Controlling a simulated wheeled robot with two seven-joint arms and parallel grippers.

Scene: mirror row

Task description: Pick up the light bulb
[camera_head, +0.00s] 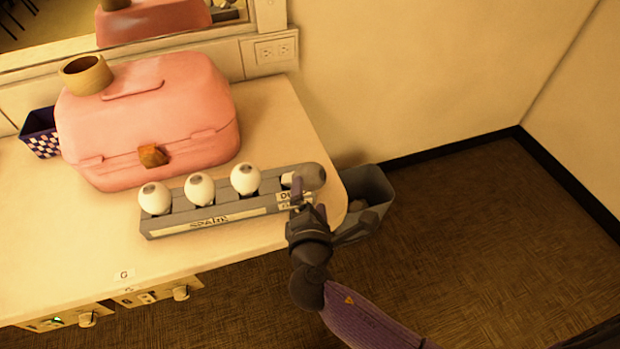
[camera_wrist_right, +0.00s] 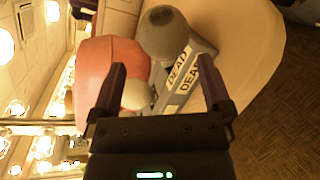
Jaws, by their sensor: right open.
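Three white light bulbs stand in a row in a grey rack (camera_head: 225,213) on the counter: left (camera_head: 155,198), middle (camera_head: 200,188) and right (camera_head: 245,178). The longer front label seems to read "SPARE". My right gripper (camera_head: 310,205) is open and empty at the rack's right end, close to the grey bulb. In the right wrist view the grey bulb (camera_wrist_right: 164,33) and one white bulb (camera_wrist_right: 137,95) show beyond and between the open fingers (camera_wrist_right: 162,82). My left gripper is out of view.
A checkered box (camera_head: 41,132) is at left. A grey bin (camera_head: 370,190) stands beside the counter's right edge. The counter front (camera_head: 60,250) is clear.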

